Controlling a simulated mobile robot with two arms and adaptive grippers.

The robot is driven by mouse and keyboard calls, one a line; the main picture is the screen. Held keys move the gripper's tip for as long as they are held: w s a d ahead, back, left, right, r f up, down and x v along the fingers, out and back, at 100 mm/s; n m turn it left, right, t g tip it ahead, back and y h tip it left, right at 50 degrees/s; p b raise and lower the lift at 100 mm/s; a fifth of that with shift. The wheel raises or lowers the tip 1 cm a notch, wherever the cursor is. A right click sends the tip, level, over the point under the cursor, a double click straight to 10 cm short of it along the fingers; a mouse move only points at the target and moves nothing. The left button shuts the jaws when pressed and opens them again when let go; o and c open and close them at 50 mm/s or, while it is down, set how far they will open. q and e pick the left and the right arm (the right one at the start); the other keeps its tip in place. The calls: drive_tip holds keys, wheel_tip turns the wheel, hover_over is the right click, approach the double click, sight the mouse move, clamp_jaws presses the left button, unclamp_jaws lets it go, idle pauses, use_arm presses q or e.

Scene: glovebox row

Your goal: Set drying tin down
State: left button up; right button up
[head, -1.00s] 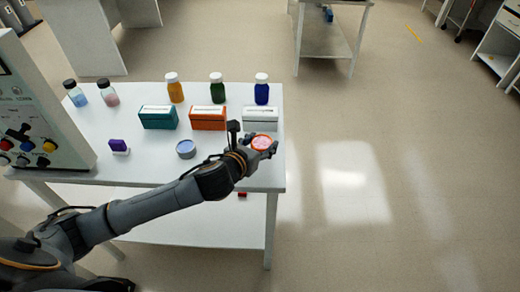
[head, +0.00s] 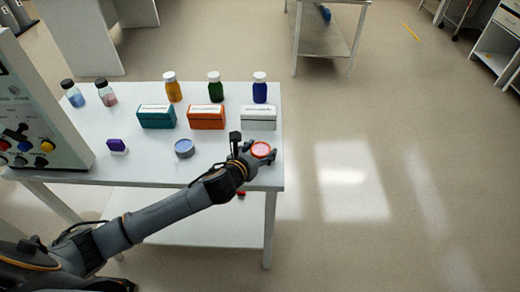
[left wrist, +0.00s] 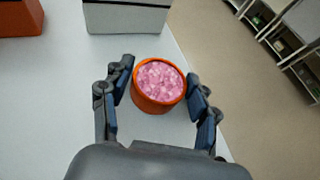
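The drying tin is a round orange tin (head: 262,149) filled with pink grains. It is at the right front part of the white table, near the right edge. Whether the tin's base touches the tabletop is hard to tell. My right gripper is not in view.
On the white table (head: 150,165) are teal (head: 156,119), orange (head: 206,119) and white (head: 258,119) boxes behind the tin, with several bottles at the back. A grey tin with blue contents (head: 184,148) and a purple item (head: 117,146) stand left. A control panel (head: 38,120) is far left.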

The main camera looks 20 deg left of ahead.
use_arm(q)
drive_tip(key=shift+o, duration=0.7)
drive_tip(key=shift+r, duration=0.25)
drive_tip(key=v, duration=1.2)
drive_tip(key=shift+d+f, duration=0.1)
